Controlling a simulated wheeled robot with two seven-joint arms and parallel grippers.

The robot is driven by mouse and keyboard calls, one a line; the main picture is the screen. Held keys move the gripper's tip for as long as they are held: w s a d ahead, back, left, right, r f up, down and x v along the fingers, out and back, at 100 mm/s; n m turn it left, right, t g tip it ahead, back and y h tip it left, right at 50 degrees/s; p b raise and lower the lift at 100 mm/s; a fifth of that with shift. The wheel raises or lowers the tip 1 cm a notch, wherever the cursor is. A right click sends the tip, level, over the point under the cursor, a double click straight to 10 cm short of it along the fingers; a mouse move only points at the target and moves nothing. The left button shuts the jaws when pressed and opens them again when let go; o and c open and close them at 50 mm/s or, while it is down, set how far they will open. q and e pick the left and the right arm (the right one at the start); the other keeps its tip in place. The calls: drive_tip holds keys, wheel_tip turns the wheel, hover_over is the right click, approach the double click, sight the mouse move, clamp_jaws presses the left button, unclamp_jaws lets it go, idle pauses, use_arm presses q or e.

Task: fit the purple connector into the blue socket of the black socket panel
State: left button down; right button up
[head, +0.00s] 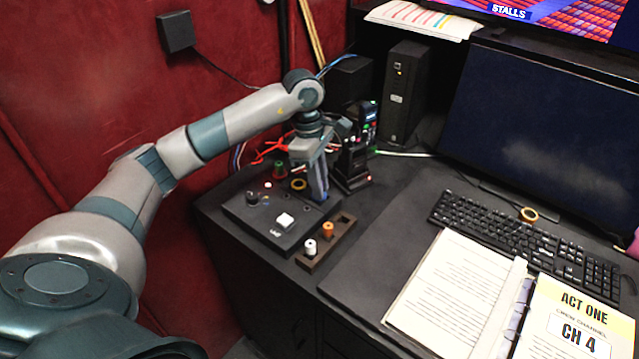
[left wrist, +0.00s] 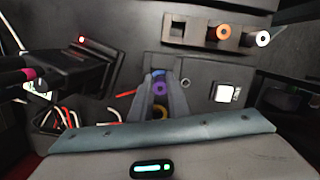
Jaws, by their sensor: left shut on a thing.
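The purple connector (left wrist: 159,88) shows between my left gripper's fingertips in the left wrist view. My left gripper (left wrist: 160,94) is shut on it, over the far right part of the black socket panel (head: 262,222). In the head view the left gripper (head: 319,194) points down at the panel, and its fingers hide the connector. A blue rim (left wrist: 158,73), seemingly the blue socket, shows right beside the connector in the left wrist view. I cannot tell whether the connector is inside it. A yellow ring (head: 298,184) sits on the panel beside the fingers. My right gripper is out of view.
A dark rack (head: 318,261) in front of the panel holds an orange connector (head: 327,230) and a white connector (head: 310,247); its far slot is empty. Black devices (head: 356,160) stand close behind.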

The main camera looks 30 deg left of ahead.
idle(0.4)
use_arm(q)
drive_tip(key=c, duration=1.5)
unclamp_jaws()
drive_tip(key=shift+o, duration=0.2)
drive_tip(key=shift+r, duration=0.15)
drive_tip(key=shift+r+p, duration=1.45)
drive_tip(key=shift+r, duration=1.9)
